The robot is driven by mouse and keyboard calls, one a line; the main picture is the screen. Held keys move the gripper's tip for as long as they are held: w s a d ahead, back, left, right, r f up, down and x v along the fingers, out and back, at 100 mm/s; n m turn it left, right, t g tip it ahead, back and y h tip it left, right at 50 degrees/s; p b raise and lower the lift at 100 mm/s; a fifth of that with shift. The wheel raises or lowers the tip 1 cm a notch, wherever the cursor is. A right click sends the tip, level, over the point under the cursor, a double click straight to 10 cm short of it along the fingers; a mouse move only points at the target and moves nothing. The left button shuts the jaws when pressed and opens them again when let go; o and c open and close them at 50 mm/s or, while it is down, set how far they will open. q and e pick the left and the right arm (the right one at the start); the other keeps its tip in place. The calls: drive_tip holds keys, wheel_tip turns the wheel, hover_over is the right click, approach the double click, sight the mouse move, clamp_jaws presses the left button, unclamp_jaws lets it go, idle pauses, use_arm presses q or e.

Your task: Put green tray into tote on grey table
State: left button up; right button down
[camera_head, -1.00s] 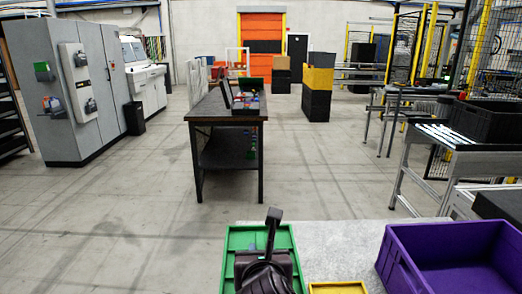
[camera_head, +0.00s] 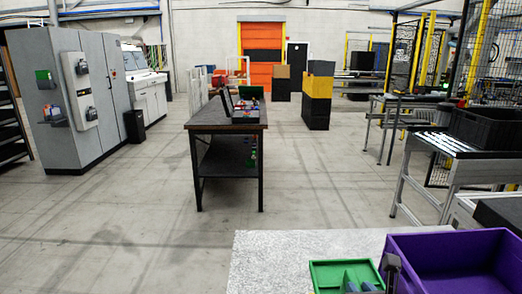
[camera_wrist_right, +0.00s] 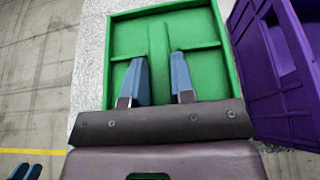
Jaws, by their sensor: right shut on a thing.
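The green tray (camera_head: 318,268) is at the front of the head view, close to the left side of the purple tote (camera_head: 452,245). The tote stands on the grey table (camera_head: 262,262). My right gripper (camera_head: 360,284) is shut on the tray. In the right wrist view its blue fingers (camera_wrist_right: 161,66) clasp the tray's central divider, one on each side. The tray (camera_wrist_right: 205,22) shows no contents there, and the tote (camera_wrist_right: 245,60) is beside it on the right. Whether the tray touches the table is unclear. Two blue tips (camera_wrist_right: 25,172), seemingly my left gripper, are cut off at the lower left.
The speckled tabletop left of the tray is bare. Beyond it is open floor, then a dark workbench (camera_head: 228,128) with items on it. A roller conveyor (camera_head: 455,148) with a black crate (camera_head: 483,127) stands to the right.

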drive_tip(key=shift+s+d+f, duration=0.2)
drive_tip(key=shift+d+f, duration=0.1)
drive_tip(key=shift+d, duration=0.15)
drive_tip(key=f, duration=0.1)
drive_tip(key=s+f, duration=0.1)
drive_tip(key=f, duration=0.3)
drive_tip(key=shift+s+f, duration=0.15)
drive_tip(key=shift+s, duration=0.1)
drive_tip(key=shift+s+f, duration=0.1)
drive_tip(key=shift+f, duration=0.15)
drive_tip(key=shift+a, duration=0.15)
